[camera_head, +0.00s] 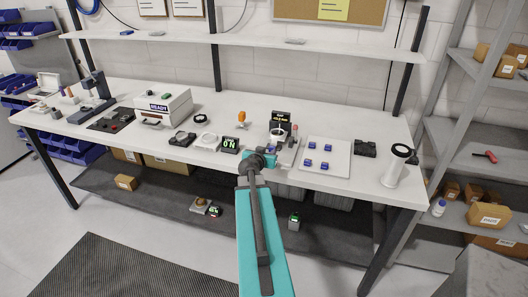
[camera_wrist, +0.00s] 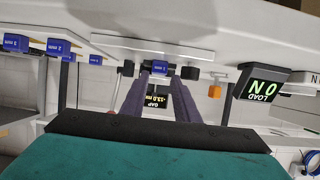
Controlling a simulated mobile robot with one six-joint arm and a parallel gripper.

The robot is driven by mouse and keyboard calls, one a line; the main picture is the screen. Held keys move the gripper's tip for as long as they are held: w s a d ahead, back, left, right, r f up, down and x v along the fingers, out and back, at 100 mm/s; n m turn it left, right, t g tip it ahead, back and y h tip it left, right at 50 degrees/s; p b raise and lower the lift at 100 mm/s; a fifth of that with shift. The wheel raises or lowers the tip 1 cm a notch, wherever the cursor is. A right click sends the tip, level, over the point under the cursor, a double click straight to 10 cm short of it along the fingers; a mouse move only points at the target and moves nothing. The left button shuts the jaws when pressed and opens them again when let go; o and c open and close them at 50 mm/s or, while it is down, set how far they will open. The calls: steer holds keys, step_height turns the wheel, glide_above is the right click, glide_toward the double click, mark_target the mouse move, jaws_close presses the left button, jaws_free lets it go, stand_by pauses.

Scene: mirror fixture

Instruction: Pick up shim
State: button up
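Several small blue shims (camera_head: 312,145) sit on a white square tray (camera_head: 340,171) on the bench. In the wrist view, blue shims with mm labels (camera_wrist: 58,47) show at the upper left. My gripper (camera_head: 268,153) is over the front of the bench, left of the tray, by the fixture with a dark display (camera_head: 281,117). In the wrist view my gripper's two fingers (camera_wrist: 160,70) are apart. A blue block (camera_wrist: 161,73) shows in line between the fingertips; I cannot tell whether they touch it. A display reading GAP -33.0 mm (camera_wrist: 157,101) shows between the fingers.
A LOAD display (camera_head: 230,145) stands left of my gripper and looms at right in the wrist view (camera_wrist: 261,86). A round-topped white stand (camera_head: 394,170) is right of the tray, with a black block (camera_head: 365,149) nearby. A white box (camera_head: 163,106) stands left.

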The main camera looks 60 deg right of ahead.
mark_target(271, 149)
steer(key=shift+p+x, duration=0.8)
steer(key=shift+x, duration=1.55)
steer(key=c, duration=0.7)
